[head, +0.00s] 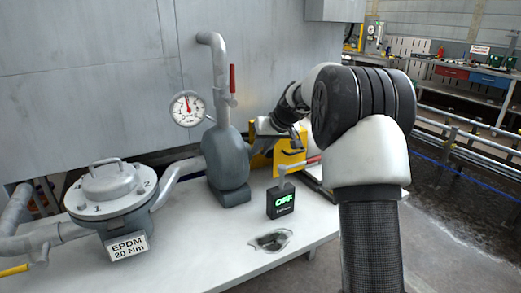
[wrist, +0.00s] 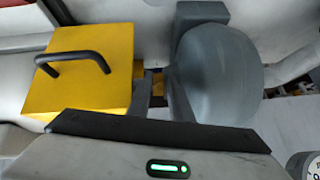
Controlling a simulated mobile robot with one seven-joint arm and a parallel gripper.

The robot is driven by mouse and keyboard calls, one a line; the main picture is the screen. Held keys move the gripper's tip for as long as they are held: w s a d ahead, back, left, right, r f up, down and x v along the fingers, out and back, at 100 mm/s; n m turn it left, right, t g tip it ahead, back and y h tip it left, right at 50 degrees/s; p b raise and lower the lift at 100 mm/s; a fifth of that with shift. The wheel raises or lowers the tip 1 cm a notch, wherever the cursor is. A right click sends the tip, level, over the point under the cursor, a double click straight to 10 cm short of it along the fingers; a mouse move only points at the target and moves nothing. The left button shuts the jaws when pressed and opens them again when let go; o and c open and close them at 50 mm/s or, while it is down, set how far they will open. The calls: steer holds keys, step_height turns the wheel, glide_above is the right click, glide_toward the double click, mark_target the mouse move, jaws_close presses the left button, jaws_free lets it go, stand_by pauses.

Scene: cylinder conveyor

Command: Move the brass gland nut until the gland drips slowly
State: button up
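The gland nut cannot be made out for certain. A small brass-coloured part (wrist: 154,84) shows in the wrist view, in the narrow gap between the yellow housing and the grey pump casing (wrist: 215,75). In the head view the pump casing (head: 226,160) stands on the bench, with the yellow housing (head: 291,158) to its right. My gripper (head: 268,143) is at the gap between them. In the wrist view my gripper (wrist: 160,100) has dark fingers either side of the brass-coloured part. Whether they touch it is unclear. No drip is visible.
A lidded vessel (head: 112,190) labelled EPDM 20 Nm is at left. A gauge (head: 187,108) and red valve handle (head: 232,79) rise behind. The front bench (head: 205,250) is mostly clear.

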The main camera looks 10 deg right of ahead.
steer(key=p+v, duration=0.2)
steer(key=v, duration=1.5)
steer(key=shift+p, duration=0.35)
